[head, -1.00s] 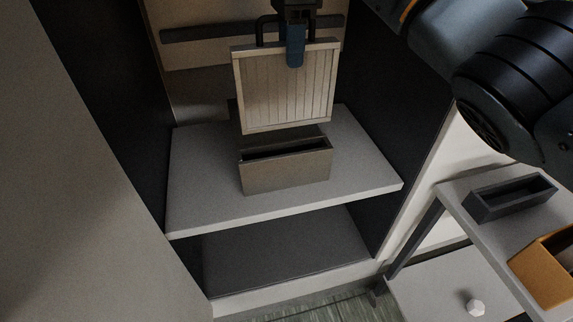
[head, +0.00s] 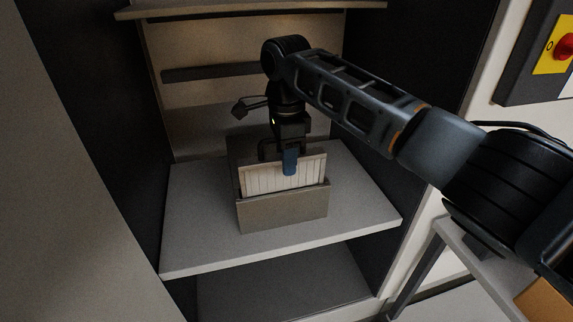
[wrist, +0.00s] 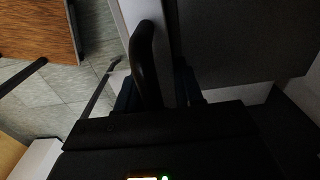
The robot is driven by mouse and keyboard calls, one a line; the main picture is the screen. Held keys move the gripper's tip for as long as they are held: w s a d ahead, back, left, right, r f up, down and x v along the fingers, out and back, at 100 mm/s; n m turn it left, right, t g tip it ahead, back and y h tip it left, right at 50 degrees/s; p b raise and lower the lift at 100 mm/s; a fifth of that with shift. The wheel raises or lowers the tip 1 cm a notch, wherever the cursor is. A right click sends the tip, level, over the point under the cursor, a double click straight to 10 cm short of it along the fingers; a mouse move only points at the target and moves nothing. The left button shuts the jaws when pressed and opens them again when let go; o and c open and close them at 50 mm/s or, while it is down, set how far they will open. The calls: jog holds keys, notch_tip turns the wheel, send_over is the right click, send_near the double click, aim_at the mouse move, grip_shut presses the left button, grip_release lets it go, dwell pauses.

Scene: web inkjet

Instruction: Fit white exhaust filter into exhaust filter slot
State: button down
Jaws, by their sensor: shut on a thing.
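The white exhaust filter (head: 262,181) is a pale pleated panel in a light frame, upright in the head view. Its lower part is hidden inside the exhaust filter slot (head: 283,211), a grey-brown open-topped box on the shelf. The filter's upper part stands above the slot's front wall. My gripper (head: 290,163) is above the slot and shut on the filter's dark handle at the top edge. Whether the filter touches the bottom of the slot is hidden. In the wrist view, my gripper's fingers (wrist: 160,90) close around the dark handle bar (wrist: 146,62).
The slot stands on a grey shelf (head: 200,240) between dark cabinet side walls, with free shelf on both sides. An upper shelf edge (head: 240,10) lies above my arm. At right are a side table (head: 462,243), an orange bin (head: 545,300) and a red switch (head: 565,46).

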notch_tip(320, 180, down, 2)
jog(key=shift+f, duration=0.1)
jog(key=c, duration=0.7)
grip_release()
notch_tip(320, 180, up, 12)
jog(key=shift+r, duration=0.1)
